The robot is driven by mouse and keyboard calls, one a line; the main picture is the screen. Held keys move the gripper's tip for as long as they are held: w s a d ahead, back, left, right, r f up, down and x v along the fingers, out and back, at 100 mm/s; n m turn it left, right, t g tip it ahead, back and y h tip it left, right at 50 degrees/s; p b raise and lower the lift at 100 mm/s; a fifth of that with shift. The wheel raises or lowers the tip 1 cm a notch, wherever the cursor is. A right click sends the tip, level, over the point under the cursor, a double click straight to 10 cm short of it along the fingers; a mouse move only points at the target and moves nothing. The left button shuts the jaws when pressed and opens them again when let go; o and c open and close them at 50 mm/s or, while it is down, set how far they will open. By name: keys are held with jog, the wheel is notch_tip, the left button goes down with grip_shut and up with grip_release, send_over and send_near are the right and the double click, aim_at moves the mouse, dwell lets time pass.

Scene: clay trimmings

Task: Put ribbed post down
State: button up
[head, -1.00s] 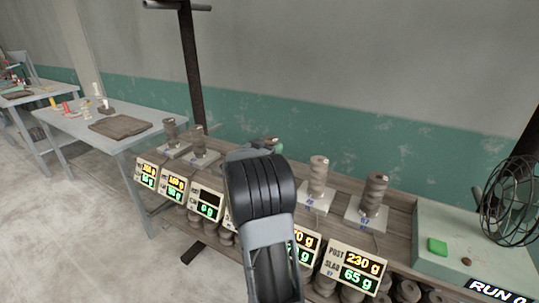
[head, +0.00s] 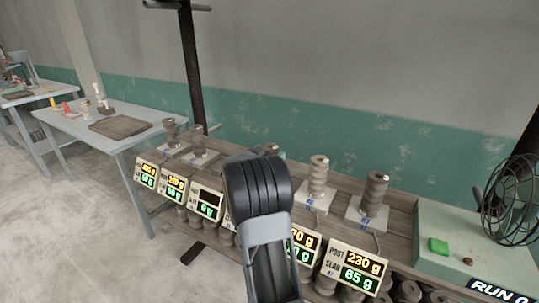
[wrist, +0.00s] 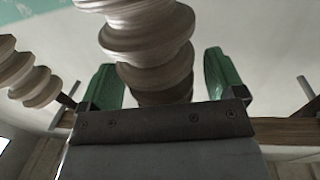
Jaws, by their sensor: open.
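In the wrist view, a grey-brown ribbed post (wrist: 150,45) stands between the two green fingers of my gripper (wrist: 162,80). The fingers are open, with a clear gap on the right side of the post; on the left I cannot tell whether finger and post touch. The post's lower end is hidden behind the dark gripper body. In the head view my own black and grey arm link covers the post and most of the gripper, in the middle of the row of stands.
Other ribbed posts stand on pale plates along the wooden bench, two at left (head: 170,132) (head: 198,141) and two at right (head: 318,176) (head: 374,196). Lit weight displays (head: 351,267) line the front edge. A green-topped box (head: 465,245) and wire fan (head: 510,198) are at far right.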

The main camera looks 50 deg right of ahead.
jog(key=shift+r, duration=0.1)
jog(key=s+a, duration=0.1)
jog(key=a, duration=1.1)
jog(key=w+a+r+n+t+y, duration=0.1)
jog(key=w+a+n+t+y, duration=0.25)
jog(key=a+t+y, duration=0.2)
jog(key=w+a+r+n+t+y, duration=0.1)
jog(key=w+a+n+t+y, duration=0.25)
jog(key=a+t, duration=0.3)
jog(key=s+a+f+n+g+y, duration=0.1)
jog(key=s+a+f+n+y, duration=0.15)
jog(key=a+n+y, duration=0.55)
jog(key=s+a+f+g, duration=0.2)
jog(key=s+g, duration=0.1)
jog(key=s, duration=0.3)
jog(key=s+a+f+n+g, duration=0.1)
jog(key=s+a+f+g, duration=0.1)
jog(key=s, duration=0.5)
jog(key=s+a+f+g+y, duration=0.1)
jog(key=s+a+f+g, duration=0.2)
jog(key=s, duration=0.4)
jog(key=shift+a+n+g, duration=0.4)
jog(key=shift+g, duration=0.5)
